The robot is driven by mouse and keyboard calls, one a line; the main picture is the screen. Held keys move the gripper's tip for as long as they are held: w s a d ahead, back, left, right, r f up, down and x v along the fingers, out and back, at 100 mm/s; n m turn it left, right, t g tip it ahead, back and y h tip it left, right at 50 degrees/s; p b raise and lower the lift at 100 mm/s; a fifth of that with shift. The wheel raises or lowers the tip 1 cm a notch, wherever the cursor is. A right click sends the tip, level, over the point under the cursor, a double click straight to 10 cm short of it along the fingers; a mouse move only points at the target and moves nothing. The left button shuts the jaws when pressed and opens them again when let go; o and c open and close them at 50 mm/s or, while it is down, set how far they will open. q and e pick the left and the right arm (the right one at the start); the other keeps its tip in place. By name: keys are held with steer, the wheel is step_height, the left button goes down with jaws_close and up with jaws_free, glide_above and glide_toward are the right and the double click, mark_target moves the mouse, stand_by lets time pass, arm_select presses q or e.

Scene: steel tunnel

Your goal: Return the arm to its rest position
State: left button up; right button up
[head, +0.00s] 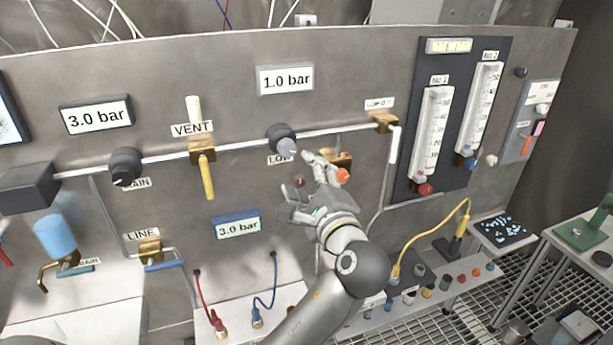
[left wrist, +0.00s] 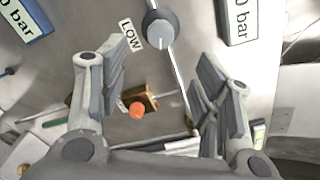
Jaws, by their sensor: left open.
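My left gripper (head: 298,188) is in front of the panel, with my arm coming up from the bottom middle. It is open, and nothing shows between its fingers. In the left wrist view the spread fingers (left wrist: 160,75) face the panel. The round grey regulator knob labelled LOW (head: 284,143) is just above the gripper in the head view; it also shows in the left wrist view (left wrist: 159,30). A brass valve with an orange knob (head: 343,174) is right beside the upper finger in the head view; in the left wrist view the orange knob (left wrist: 137,111) shows between the fingers.
A horizontal pipe (head: 240,147) runs along the panel, with the yellow-handled VENT valve (head: 207,177) on it. Two flow meters (head: 435,140) stand to the right. Red and blue cables (head: 262,305) and a yellow cable (head: 432,232) lie low by the arm. A green device (head: 583,234) sits on the table at right.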

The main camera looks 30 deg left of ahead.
arm_select(q)
steer(key=shift+f, duration=0.1)
